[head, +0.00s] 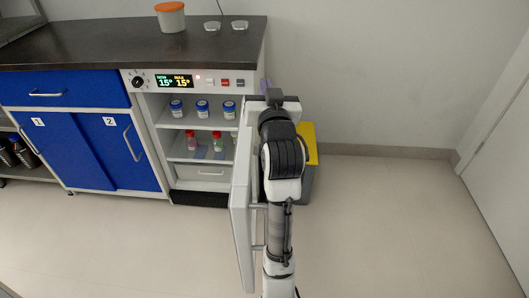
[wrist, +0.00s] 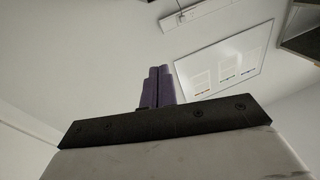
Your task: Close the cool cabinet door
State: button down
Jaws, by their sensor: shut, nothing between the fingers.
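The cool cabinet (head: 201,128) stands under the dark counter, its shelves and drawer exposed. Its white door (head: 243,215) stands wide open, swung out toward me from the cabinet's right side. A handle (head: 258,248) shows on the door's right face. My arm reaches forward on the right of the door and covers part of it. My gripper (head: 265,87) is near the cabinet's right side, beyond the arm. In the wrist view its purple fingers (wrist: 157,87) are together and empty, pointing up toward wall and ceiling. I cannot tell whether my arm touches the door.
A grey bin with a yellow lid (head: 309,143) stands right of the arm by the wall. Blue sliding doors (head: 85,150) are left of the cabinet. Open floor (head: 390,225) lies to the right. Jars (head: 202,109) stand on the cabinet shelves.

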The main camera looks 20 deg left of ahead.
jog(key=d+f+m+g+p, duration=0.2)
jog(key=d+f+m+g, duration=0.1)
jog(key=d+f, duration=0.3)
jog(key=d+f+m+g+p, duration=0.15)
jog(key=d+f, duration=0.25)
jog(key=f, duration=0.5)
jog(key=s+d+f+m+g+y, duration=0.45)
jog(key=s+f+y, duration=0.2)
jog(key=s, duration=0.35)
jog(key=w+a+p, duration=0.2)
jog(key=a, duration=1.1)
jog(key=shift+w+r+y, duration=0.4)
jog(key=shift+r+y, duration=0.05)
jog(key=shift+a, duration=0.1)
